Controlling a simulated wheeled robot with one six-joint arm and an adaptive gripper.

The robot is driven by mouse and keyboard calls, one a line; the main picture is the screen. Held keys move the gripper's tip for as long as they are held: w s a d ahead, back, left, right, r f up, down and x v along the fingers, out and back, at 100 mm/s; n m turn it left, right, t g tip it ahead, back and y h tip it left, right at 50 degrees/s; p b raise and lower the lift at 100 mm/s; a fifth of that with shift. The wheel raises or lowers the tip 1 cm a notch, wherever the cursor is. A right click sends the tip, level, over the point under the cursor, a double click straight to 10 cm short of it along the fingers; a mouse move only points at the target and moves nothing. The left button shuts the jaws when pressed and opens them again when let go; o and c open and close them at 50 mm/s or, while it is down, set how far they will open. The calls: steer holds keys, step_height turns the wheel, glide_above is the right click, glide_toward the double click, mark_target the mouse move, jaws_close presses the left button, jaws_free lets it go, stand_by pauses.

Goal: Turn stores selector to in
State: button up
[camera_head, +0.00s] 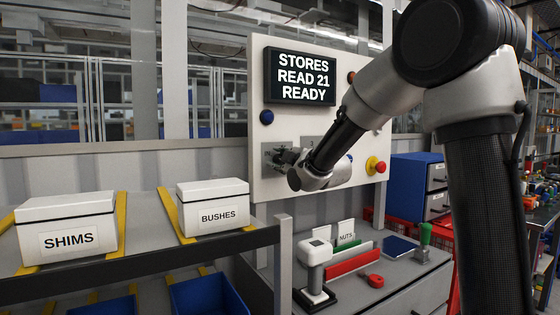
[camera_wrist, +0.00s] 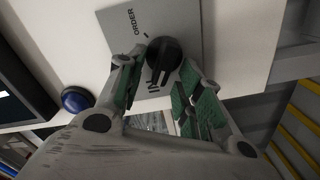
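The stores selector is a round black knob (camera_wrist: 164,57) on a grey plate (camera_wrist: 182,20) in the wrist view. The plate reads ORDER on one side of the knob and partly hidden letters, seemingly IN, on the other. Which way the knob points is unclear. My gripper (camera_wrist: 163,66) has its two green-padded fingers apart, one on each side of the knob. A small gap seems to show beside it; contact cannot be made out. In the head view my gripper (camera_head: 283,157) is at the white panel (camera_head: 262,188) and hides the knob.
The panel carries a screen (camera_head: 300,77) reading STORES READ 21 READY, a blue button (camera_head: 266,117) and a red stop button (camera_head: 380,167) on yellow. Below is a bench with a red tray (camera_head: 350,262) and a scanner (camera_head: 315,260). SHIMS (camera_head: 68,220) and BUSHES (camera_head: 213,194) boxes stand left.

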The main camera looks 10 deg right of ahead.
steer(key=v, duration=1.2)
steer(key=s+d+f+m+g+h, duration=0.1)
steer(key=f, duration=0.2)
steer(key=s+d+f+m+g+h, duration=0.1)
steer(key=f+m+g, duration=0.1)
steer(key=f, duration=0.2)
steer(key=s+d+f+m+g+h, duration=0.1)
steer(key=f+m+g, duration=0.1)
steer(key=f, duration=0.2)
steer(key=shift+f, duration=0.25)
steer(key=s+f+m+g, duration=0.1)
steer(key=s+d+f+m, duration=0.1)
steer(key=s, duration=0.1)
steer(key=s+d+f+g+h, duration=0.1)
steer(key=shift+s+d+f+m+g, duration=0.2)
steer(key=shift+m+g, duration=0.1)
steer(key=shift+m, duration=0.1)
steer(key=s+d+m+g, duration=0.2)
steer(key=s+d+m, duration=0.1)
steer(key=s, duration=0.9)
steer(key=s+d+m+g+h, duration=0.1)
steer(key=s+d+m+g, duration=0.2)
steer(key=s, duration=1)
steer(key=shift+d+m+h, duration=0.3)
steer(key=shift+d+m, duration=0.35)
steer(key=shift+m, duration=0.35)
